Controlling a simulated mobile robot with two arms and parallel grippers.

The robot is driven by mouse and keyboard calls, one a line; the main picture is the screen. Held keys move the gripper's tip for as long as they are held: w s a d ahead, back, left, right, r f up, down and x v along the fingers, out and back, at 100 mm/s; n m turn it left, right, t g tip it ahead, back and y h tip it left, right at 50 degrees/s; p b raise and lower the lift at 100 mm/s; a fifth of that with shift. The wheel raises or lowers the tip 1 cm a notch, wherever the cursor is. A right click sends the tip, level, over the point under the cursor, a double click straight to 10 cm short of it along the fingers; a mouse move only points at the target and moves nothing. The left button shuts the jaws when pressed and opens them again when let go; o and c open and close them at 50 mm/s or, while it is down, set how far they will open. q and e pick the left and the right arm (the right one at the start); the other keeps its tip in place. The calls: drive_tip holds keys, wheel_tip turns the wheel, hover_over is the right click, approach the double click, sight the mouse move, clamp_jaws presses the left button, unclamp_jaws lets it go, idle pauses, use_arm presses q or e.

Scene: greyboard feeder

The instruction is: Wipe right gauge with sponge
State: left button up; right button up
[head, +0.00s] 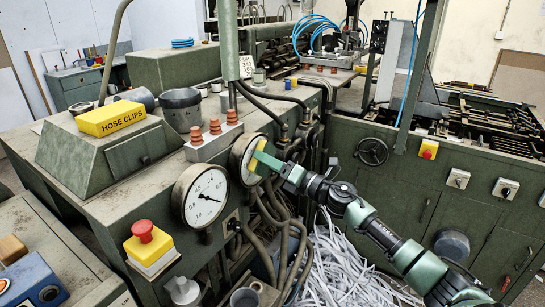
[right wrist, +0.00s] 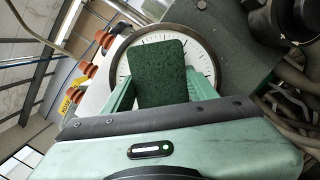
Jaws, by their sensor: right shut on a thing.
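The right gauge (head: 239,157) is a round white dial on the front of the green machine; it also shows in the right wrist view (right wrist: 202,48). A sponge (head: 268,160), green on one side and yellow on the other, stands in front of its face and hides part of the dial. The yellow side faces the gauge; I cannot tell if it touches. In the right wrist view the green side of the sponge (right wrist: 158,68) shows. My right gripper (head: 287,172) is shut on the sponge. My left gripper is not in view.
The left gauge (head: 203,196) sits beside the right one. A red emergency button (head: 143,231) on a yellow box juts out at lower left. Dark hoses (head: 272,222) hang below the gauges. White paper strips (head: 345,265) fill the space under my right arm. A yellow hose clips box (head: 111,118) lies on top.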

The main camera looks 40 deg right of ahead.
sight(246, 165)
drive_tip(key=shift+s+a+r+p, duration=0.1)
drive_tip(key=shift+s+a+p, duration=0.3)
drive_tip(key=shift+a, duration=0.5)
drive_tip(key=shift+s+a+f+p, duration=0.1)
drive_tip(key=shift+s+a+p, duration=0.3)
drive_tip(key=shift+a, duration=0.5)
drive_tip(key=shift+s+a+r+p, duration=0.1)
drive_tip(key=shift+s+a+p, duration=0.25)
drive_tip(key=shift+a, duration=0.55)
drive_tip(key=shift+s+d+f, duration=0.2)
drive_tip(key=shift+s+d, duration=0.1)
drive_tip(key=shift+s, duration=0.15)
drive_tip(key=shift+d+r+b+v, duration=0.1)
drive_tip(key=shift+r+b+v, duration=0.05)
drive_tip(key=shift+v, duration=0.65)
drive_tip(key=shift+d+r+b+v, duration=0.1)
drive_tip(key=shift+b+v, duration=0.05)
drive_tip(key=shift+v, duration=0.7)
drive_tip(key=shift+d+r+b+v, duration=0.1)
drive_tip(key=shift+r+b+v, duration=0.05)
drive_tip(key=shift+v, duration=0.65)
drive_tip(key=shift+w, duration=0.1)
drive_tip(key=shift+v, duration=1.5)
